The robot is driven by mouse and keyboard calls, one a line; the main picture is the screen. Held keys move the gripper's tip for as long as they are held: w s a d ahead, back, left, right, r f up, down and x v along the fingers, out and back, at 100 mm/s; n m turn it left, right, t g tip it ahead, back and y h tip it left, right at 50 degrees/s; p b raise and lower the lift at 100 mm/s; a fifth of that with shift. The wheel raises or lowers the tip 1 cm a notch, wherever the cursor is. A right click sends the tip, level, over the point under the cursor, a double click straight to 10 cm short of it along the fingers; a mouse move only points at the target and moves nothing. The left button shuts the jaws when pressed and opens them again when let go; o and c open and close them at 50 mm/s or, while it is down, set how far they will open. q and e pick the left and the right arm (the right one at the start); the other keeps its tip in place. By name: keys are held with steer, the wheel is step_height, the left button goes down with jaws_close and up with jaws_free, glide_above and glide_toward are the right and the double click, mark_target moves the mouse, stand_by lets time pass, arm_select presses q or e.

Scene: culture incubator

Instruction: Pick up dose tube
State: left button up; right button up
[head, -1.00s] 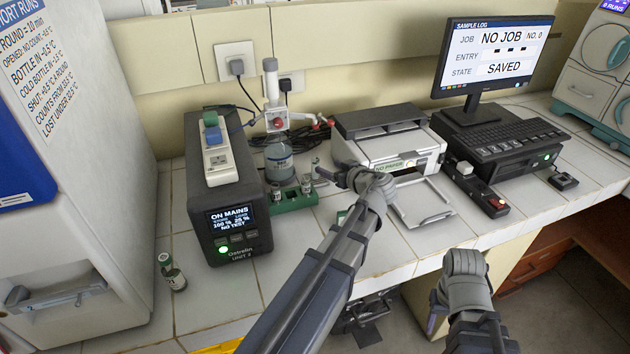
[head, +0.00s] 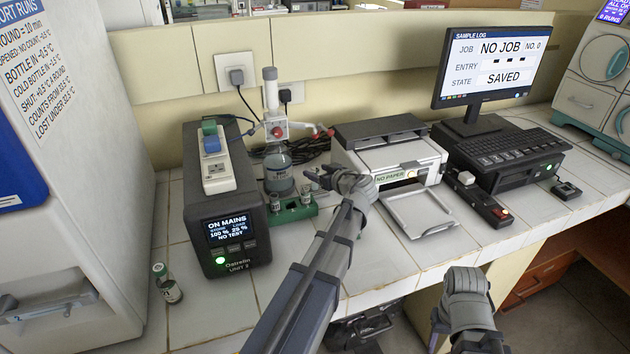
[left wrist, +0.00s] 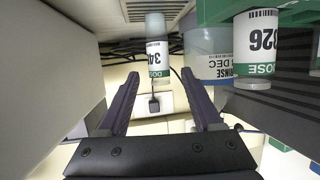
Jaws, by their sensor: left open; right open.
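My left gripper (head: 322,178) is open, beside the right end of a green rack (head: 292,216). The rack holds small white-capped dose tubes, one at its left part (head: 275,203) and one near its right end (head: 305,195). The left wrist view appears upside down. There, a dose tube marked 34 and a hidden digit (left wrist: 157,50) shows between and beyond my spread fingers (left wrist: 158,85), with no visible contact. Another dose tube marked 326 (left wrist: 256,48) is to the right, outside the fingers. My right gripper (head: 466,280) is open and empty by the counter's front edge.
A rinse bottle (head: 278,168) stands behind the rack. A dark power unit (head: 228,222) is left of it, a printer (head: 395,155) right. Two more small tubes (head: 160,271) (head: 171,291) are on the counter at left. The counter front is mostly clear.

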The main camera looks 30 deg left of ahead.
arm_select(q)
steer(key=b+x, duration=0.1)
steer(key=x, duration=0.3)
steer(key=shift+w+a+f, duration=0.1)
steer(key=shift+f, duration=0.05)
steer(key=shift+w+a+f+b, duration=0.1)
steer(key=shift+w+a+b, duration=0.2)
steer(key=shift+a, duration=0.1)
steer(key=shift+s, duration=0.1)
jaws_close()
